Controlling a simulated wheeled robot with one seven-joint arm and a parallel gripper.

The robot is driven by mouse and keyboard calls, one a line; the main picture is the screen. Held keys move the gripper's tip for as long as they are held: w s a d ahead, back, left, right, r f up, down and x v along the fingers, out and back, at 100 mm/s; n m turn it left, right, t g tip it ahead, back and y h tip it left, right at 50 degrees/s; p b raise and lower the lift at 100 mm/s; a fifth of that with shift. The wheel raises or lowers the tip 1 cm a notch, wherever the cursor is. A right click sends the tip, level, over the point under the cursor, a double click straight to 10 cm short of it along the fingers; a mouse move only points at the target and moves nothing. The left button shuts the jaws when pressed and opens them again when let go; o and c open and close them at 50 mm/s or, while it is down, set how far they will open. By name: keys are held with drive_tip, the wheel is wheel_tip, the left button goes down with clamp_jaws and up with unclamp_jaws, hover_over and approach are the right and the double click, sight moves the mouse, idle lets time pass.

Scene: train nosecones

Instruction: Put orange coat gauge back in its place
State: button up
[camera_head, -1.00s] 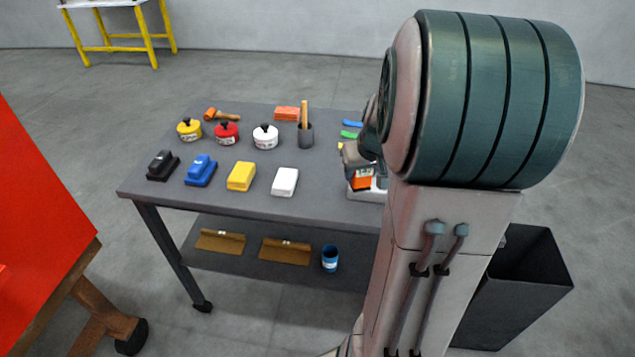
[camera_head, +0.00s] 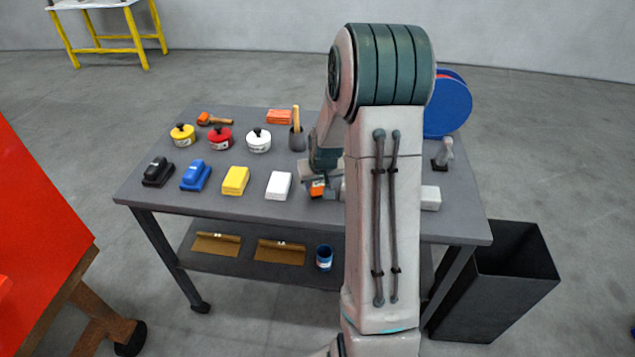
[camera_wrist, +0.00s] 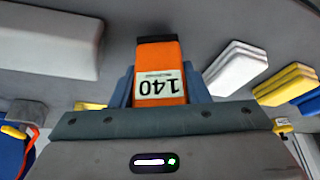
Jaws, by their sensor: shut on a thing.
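The orange coat gauge (camera_wrist: 160,66) has a black end and a white label reading 140, upside down in the wrist view. My gripper (camera_wrist: 159,88) is shut on it, with a blue-grey finger on each side. In the head view the orange of the gauge (camera_head: 317,188) shows at my gripper (camera_head: 318,191), low over the dark grey table (camera_head: 300,214), just right of the white block. I cannot tell whether the gauge touches the table. My arm hides part of the table's right half. I cannot make out a marked place for the gauge.
A white block (camera_head: 278,186) and a yellow block (camera_head: 236,181) stand left of my gripper. A black pot with a wooden-handled tool (camera_head: 297,139) is behind it. A blue disc (camera_head: 447,107) stands at the back right. A black bin (camera_head: 498,285) is right of the table.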

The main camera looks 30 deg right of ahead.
drive_tip(key=shift+f, duration=0.6)
drive_tip(key=shift+f, duration=0.2)
drive_tip(key=o, duration=1.1)
drive_tip(key=shift+r, duration=0.1)
drive_tip(key=shift+c, duration=0.2)
